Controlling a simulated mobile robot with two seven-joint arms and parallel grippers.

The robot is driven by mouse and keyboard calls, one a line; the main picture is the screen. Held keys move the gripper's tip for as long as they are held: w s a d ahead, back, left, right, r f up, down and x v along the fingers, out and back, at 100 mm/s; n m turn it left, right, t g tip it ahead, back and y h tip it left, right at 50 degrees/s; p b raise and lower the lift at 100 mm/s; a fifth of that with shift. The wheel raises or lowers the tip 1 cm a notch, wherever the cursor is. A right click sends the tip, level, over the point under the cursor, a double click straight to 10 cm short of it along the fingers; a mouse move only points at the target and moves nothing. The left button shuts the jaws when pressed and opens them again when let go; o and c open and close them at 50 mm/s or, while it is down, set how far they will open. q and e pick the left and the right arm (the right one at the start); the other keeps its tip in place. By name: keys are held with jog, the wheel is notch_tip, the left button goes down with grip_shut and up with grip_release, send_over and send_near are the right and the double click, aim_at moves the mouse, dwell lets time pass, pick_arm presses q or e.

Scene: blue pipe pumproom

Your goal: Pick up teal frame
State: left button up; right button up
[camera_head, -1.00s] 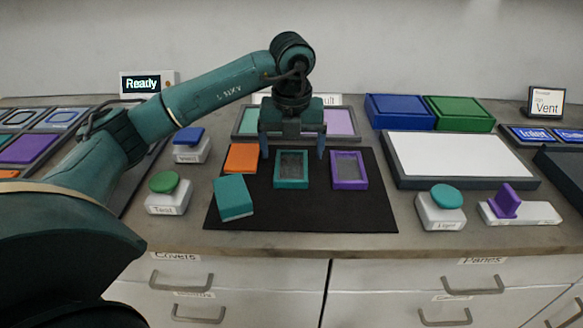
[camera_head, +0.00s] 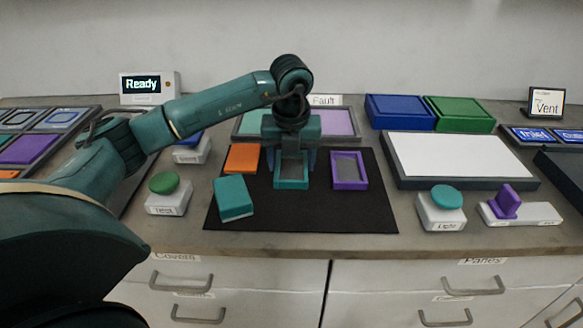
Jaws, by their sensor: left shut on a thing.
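The teal frame (camera_head: 291,185) is a small rectangular frame with a grey inside, on the black mat (camera_head: 310,216) in the middle of the counter. My left gripper (camera_head: 292,160) is above its far part, with blue fingertips at the frame's left and right sides. The gripper is shut on the teal frame and hides its far edge. I cannot tell whether the frame is off the mat. My right gripper is not in view.
A purple frame (camera_head: 349,170) lies close to the right. An orange block (camera_head: 242,158) and a teal block (camera_head: 234,198) lie to the left. Behind stands a grey tray (camera_head: 240,137). Buttons marked Test (camera_head: 165,194) and Light (camera_head: 442,210) flank the mat. The mat's front right is clear.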

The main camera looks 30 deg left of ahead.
pick_arm(q)
jog(key=shift+c, duration=1)
